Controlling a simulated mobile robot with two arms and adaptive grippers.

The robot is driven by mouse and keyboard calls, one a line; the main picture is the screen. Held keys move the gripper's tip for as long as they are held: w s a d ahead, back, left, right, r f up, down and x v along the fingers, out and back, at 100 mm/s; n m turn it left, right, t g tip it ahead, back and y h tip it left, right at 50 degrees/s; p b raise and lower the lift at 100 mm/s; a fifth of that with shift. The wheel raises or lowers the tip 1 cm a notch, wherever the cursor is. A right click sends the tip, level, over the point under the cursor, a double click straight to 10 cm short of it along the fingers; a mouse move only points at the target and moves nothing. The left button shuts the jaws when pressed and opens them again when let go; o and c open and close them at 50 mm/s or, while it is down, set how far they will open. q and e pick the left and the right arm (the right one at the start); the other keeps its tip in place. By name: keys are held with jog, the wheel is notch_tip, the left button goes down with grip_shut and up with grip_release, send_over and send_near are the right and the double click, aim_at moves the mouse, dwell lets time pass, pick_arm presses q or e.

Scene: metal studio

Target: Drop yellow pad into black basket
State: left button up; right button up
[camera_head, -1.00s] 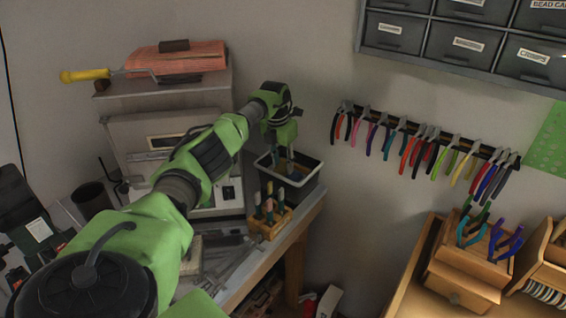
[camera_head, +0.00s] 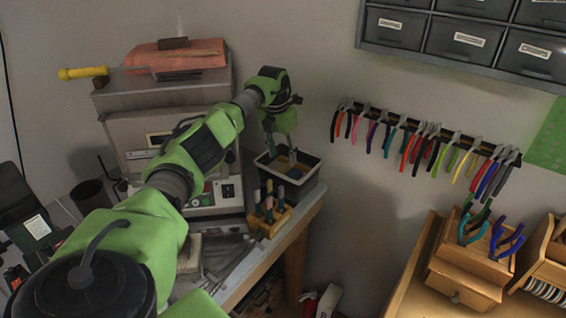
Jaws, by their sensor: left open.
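The black basket (camera_head: 296,192) stands at the right corner of the workbench, beside the metal furnace-like box. My left gripper (camera_head: 281,148) is above the basket, pointing down, with its fingers apart and nothing seen between them. A dull yellow-brown patch (camera_head: 281,164) shows inside the basket below the fingers; it may be the yellow pad, but it is too small and dim to be sure. A small grey-blue thing (camera_head: 294,173) also shows in there. My right gripper is not in view.
A wooden holder with tools (camera_head: 270,222) stands in front of the basket. The grey metal box (camera_head: 160,110) is behind my left arm. Pliers hang on a wall rack (camera_head: 430,132) to the right. The wall space between basket and rack is clear.

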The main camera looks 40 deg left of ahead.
aim_at(280, 170)
pick_arm(q)
notch_tip(280, 170, up, 9)
jog(key=s+b, duration=0.1)
jog(key=shift+s+f+b, duration=0.15)
jog(key=shift+b, duration=0.15)
jog(key=shift+d+f, duration=0.1)
jog(key=shift+f, duration=0.05)
